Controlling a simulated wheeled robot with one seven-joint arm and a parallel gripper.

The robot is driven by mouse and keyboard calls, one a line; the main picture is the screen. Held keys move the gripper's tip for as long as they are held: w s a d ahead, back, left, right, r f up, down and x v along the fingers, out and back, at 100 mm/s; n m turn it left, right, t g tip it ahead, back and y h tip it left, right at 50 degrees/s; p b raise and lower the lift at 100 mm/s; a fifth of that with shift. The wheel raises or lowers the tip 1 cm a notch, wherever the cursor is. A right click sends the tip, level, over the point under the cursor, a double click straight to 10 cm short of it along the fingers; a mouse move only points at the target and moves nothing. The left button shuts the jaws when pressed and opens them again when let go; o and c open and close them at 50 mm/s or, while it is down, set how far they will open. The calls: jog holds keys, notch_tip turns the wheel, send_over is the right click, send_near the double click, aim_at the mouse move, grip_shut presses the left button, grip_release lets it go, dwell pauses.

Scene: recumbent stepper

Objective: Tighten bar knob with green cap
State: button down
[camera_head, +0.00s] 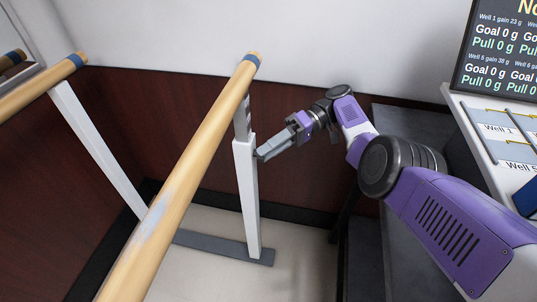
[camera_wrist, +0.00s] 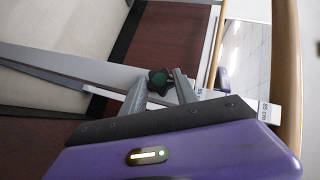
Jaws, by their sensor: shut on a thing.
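In the head view my gripper (camera_head: 262,154) reaches left to the upper part of the white upright post (camera_head: 248,195); the knob is hidden there behind the fingers. The post carries the near wooden bar (camera_head: 190,165) on a thinner inner tube. Whether the knob has turned cannot be told.
A second wooden bar (camera_head: 40,88) stands at the left on a white post (camera_head: 98,150). A grey foot plate (camera_head: 225,246) lies on the floor. A grey wall and dark red panel (camera_head: 300,165) stand behind. At right is a white counter (camera_head: 490,135) with a screen (camera_head: 500,50).

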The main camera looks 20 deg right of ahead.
dwell(0.3)
jog(key=c, duration=0.9)
grip_release()
jog(key=shift+c, duration=0.2)
notch_tip(320, 180, up, 20)
jog(key=p, duration=1.8)
jog(key=shift+p, duration=0.4)
